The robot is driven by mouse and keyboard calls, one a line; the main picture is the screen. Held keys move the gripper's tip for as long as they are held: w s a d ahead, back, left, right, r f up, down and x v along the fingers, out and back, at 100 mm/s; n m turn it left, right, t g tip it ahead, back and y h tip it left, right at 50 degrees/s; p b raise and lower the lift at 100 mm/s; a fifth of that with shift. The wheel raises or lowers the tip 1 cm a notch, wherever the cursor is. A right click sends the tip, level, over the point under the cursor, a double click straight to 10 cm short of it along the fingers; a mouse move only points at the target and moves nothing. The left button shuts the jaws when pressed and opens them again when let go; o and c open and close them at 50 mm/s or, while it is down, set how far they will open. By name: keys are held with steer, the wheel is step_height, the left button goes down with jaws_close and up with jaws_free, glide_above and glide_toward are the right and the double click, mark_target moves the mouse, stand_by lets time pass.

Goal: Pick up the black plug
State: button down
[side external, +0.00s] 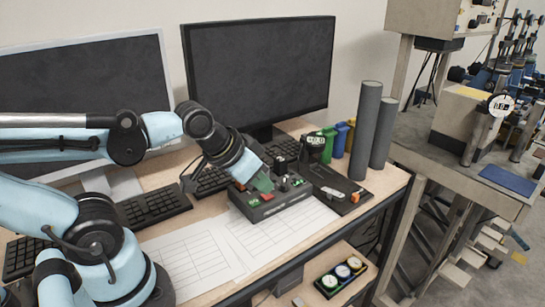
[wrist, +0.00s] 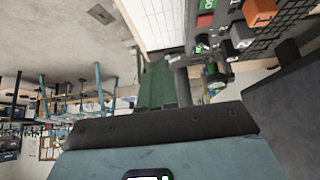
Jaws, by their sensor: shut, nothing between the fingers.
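A dark control box (side external: 272,211) with coloured buttons and small dark knobs lies on the desk. A dark knob (side external: 282,184) stands on its top, just right of my gripper (side external: 263,187). I cannot tell which dark piece is the black plug. My gripper points down over the box, its green fingers shut and empty. In the wrist view the green fingers (wrist: 157,84) are beside a dark cylindrical piece (wrist: 183,86), apart from it or touching, I cannot tell. A dark knob (wrist: 241,35) shows higher up, near a red button (wrist: 205,20). My wrist hides part of the box.
A flat black panel (side external: 335,190) with an orange block lies right of the box. Two tall grey cylinders (side external: 365,130) and several coloured bottles (side external: 340,138) stand behind. Paper sheets (side external: 200,255) lie at front left. Keyboards (side external: 152,206) and monitors (side external: 260,75) fill the back.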

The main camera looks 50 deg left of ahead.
steer(key=c, duration=0.7)
jaws_free()
steer(key=w+a+r+g, duration=0.3)
steer(key=w+a+r, duration=0.25)
steer(key=w, duration=0.25)
steer(key=g, duration=0.4)
glide_above(281, 158)
step_height(281, 158, down, 4)
steer(key=r, duration=0.1)
step_height(281, 158, down, 12)
steer(key=shift+s+r, duration=0.1)
